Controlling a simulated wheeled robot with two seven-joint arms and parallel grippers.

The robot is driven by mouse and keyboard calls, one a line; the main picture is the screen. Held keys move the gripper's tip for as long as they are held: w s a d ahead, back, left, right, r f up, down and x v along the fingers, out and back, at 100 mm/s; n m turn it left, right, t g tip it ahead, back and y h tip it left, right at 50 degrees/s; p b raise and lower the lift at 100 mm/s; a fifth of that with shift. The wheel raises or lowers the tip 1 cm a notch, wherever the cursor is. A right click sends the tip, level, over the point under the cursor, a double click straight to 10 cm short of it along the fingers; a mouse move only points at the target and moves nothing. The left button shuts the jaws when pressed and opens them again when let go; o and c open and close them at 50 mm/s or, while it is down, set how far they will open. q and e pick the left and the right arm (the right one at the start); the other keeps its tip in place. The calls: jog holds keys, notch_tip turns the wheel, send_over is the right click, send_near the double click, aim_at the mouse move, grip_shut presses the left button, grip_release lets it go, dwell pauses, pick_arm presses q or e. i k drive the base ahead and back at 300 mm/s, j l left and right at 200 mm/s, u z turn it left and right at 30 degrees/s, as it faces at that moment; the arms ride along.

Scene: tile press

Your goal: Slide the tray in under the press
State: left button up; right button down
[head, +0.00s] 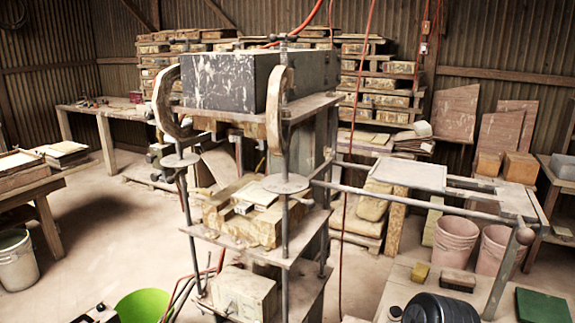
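The press (255,85) stands in the middle of the head view, a tall metal frame with a heavy grey block on top and rusty curved arms. Under it is a mould-like block (240,215) with small pale pieces on it. A flat grey tray (408,174) rests on the metal rails (430,205) that run out to the right from the press. The tray lies outside the press frame, to its right.
A green bowl (143,305) stands on the floor at lower left. A black round object (440,308), small blocks and a green slab (542,306) lie at lower right. Pink buckets (455,246) stand below the rails. Open floor (110,230) lies left of the press.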

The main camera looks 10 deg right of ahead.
aim_at(513, 202)
jog(key=z, duration=1.2)
